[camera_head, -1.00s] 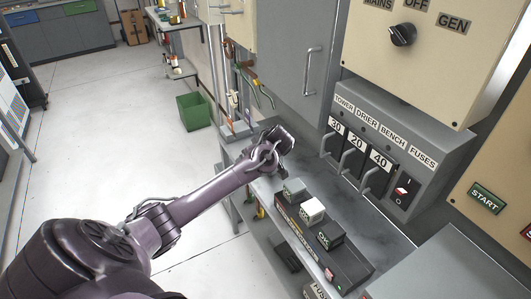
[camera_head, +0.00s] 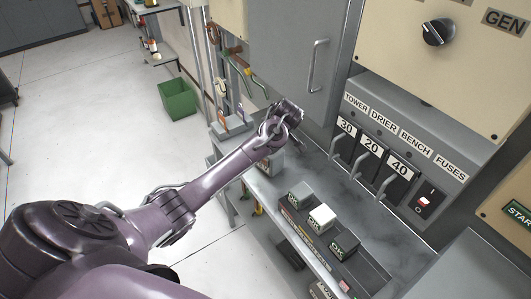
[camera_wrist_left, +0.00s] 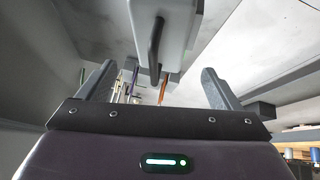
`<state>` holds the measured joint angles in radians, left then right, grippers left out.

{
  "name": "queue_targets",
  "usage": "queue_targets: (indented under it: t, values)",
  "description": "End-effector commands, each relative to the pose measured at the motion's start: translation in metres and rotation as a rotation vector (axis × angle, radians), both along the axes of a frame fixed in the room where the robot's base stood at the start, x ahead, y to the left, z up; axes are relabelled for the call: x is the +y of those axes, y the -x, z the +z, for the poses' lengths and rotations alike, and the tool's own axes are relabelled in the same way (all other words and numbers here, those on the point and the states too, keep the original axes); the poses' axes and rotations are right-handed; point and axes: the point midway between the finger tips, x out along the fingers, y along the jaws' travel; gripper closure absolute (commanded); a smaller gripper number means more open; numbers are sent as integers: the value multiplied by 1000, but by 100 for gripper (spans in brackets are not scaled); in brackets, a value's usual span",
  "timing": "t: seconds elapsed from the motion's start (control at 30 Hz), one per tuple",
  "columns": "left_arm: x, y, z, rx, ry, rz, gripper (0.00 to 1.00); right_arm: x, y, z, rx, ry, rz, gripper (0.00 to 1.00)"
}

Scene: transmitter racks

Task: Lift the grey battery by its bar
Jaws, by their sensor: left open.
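A light grey box with a dark upright bar on its face, which looks like the grey battery (camera_wrist_left: 180,28), is at the top middle of the left wrist view. Its bar (camera_wrist_left: 155,48) lies between the lines of my two fingers, beyond them and apart from both. My left gripper (camera_wrist_left: 160,78) is open and empty. In the head view my left gripper (camera_head: 289,110) is above the far part of the grey bench. A small box (camera_head: 272,163) there is partly hidden by my forearm, and I cannot tell whether it is the battery. My right gripper is not in view.
Several small blocks, one with a white top (camera_head: 321,217), stand in a row on the grey bench (camera_head: 307,163). Fuse handles (camera_head: 362,163) stick out from the panel on the right. A tall cabinet door (camera_head: 292,45) rises behind. A green bin (camera_head: 178,98) stands on the floor.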

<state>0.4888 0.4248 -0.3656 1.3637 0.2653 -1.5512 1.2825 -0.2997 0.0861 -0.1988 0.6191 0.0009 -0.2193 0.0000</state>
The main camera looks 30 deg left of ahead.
Motion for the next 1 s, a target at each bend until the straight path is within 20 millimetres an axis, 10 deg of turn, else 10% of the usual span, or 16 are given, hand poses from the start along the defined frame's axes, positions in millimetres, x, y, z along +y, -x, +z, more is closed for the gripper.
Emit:
queue_targets:
  t: [0.57, 1.0]
  values:
    - [20, -11, -36, 0, -1, 0, 14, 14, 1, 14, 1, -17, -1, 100]
    - [20, -11, -36, 1, -1, 1, 70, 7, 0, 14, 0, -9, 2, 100]
